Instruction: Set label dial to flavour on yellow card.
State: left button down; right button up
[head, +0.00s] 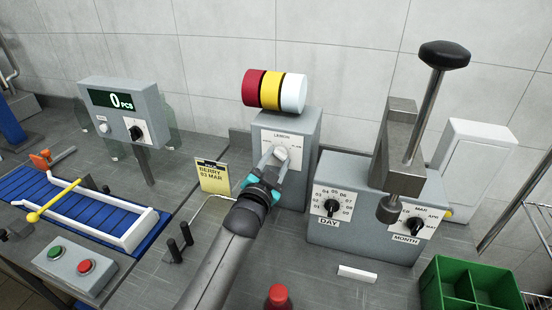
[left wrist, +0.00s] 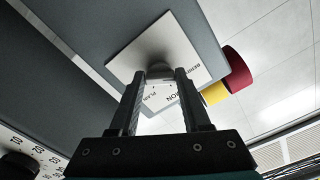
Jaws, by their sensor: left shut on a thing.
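The yellow card (head: 213,177) stands left of the label box and reads BERRY, 03 MAR. The label box (head: 300,130) is grey, with a white dial plate (head: 290,137) that has LEMON at its top. My left gripper (head: 273,160) is shut on the label dial's knob (head: 282,153). The left wrist view shows my two fingers (left wrist: 160,76) on either side of the round knob (left wrist: 155,52), with BERRY, LEMON and PLAIN partly readable around it. Fingers hide part of the plate, and I cannot tell where the pointer stands. My right gripper is not in view.
Red, yellow and white rolls (head: 273,91) sit above the label box. A grey box with DAY (head: 332,206) and MONTH (head: 414,226) dials stands close on the right, under a lever press (head: 405,150). A counter (head: 125,110) and blue conveyor (head: 75,215) are left.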

pick_arm(q)
jog(key=shift+n, duration=0.3)
jog(key=shift+c, duration=1.8)
grip_release()
jog(key=p+v, duration=0.2)
jog(key=v, duration=1.3)
